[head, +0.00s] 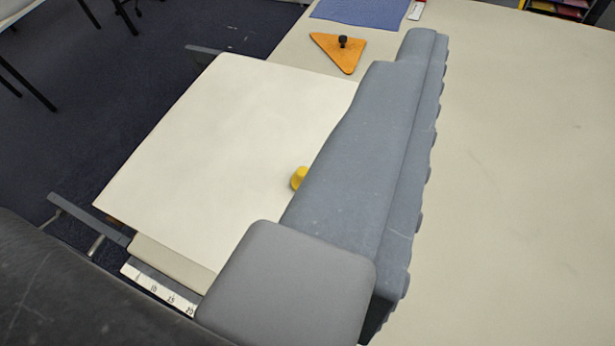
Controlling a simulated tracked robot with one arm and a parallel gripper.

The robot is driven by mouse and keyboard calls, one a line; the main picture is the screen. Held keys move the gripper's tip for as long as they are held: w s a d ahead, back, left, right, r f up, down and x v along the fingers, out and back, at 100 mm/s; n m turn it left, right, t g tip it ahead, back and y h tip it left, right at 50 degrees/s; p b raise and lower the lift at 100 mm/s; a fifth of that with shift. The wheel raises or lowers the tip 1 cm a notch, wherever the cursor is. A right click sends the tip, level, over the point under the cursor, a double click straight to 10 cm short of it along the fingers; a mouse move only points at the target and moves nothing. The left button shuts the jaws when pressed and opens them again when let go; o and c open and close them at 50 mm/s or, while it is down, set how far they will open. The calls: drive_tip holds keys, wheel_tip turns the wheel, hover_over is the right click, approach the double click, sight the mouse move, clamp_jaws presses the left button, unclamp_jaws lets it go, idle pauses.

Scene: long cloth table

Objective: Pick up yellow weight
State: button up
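The yellow weight (299,178) is a small yellow knob-like piece on the large white board (225,130). Its right side is partly hidden by my grey gripper (408,48). My gripper stretches from the lower middle to the upper right of the head view, passing just right of the weight in the picture. Its far end lies up and to the right of the weight. I see the gripper from behind and above, and whether its fingers are apart or hold anything is hidden.
An orange triangular plate (340,55) with a black knob (343,41) lies beyond the board. A blue mat (362,10) lies farther back. A numbered scale strip (160,291) shows at the board's near edge. The pale tabletop (520,180) on the right is clear.

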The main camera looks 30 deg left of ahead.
drive_tip(key=w+a+f+n+g+y+b, duration=0.1)
drive_tip(key=w+a+f, duration=0.25)
drive_tip(key=f, duration=0.45)
drive_tip(key=w+a+f+n+y+b, duration=0.1)
drive_tip(key=w+a+f, duration=0.1)
drive_tip(key=w+f, duration=0.35)
drive_tip(key=w+a+f+n+g+y, duration=0.1)
drive_tip(key=w+a+f, duration=0.15)
drive_tip(key=f, duration=0.65)
drive_tip(key=a+f+n+y+b, duration=0.1)
drive_tip(key=a+f, duration=0.3)
drive_tip(key=f, duration=0.6)
drive_tip(key=a+f+y+b, duration=0.1)
drive_tip(key=a+f, duration=0.3)
drive_tip(key=f, duration=0.5)
drive_tip(key=shift+g, duration=0.4)
drive_tip(key=b+x, duration=0.1)
drive_tip(key=x, duration=0.6)
drive_tip(key=shift+w+a+f, duration=0.2)
drive_tip(key=shift+a+f, duration=0.05)
drive_tip(key=shift+f, duration=0.1)
drive_tip(key=shift+b+x, duration=1)
drive_tip(key=shift+x, duration=1.65)
drive_tip(key=shift+d, duration=0.15)
clamp_jaws()
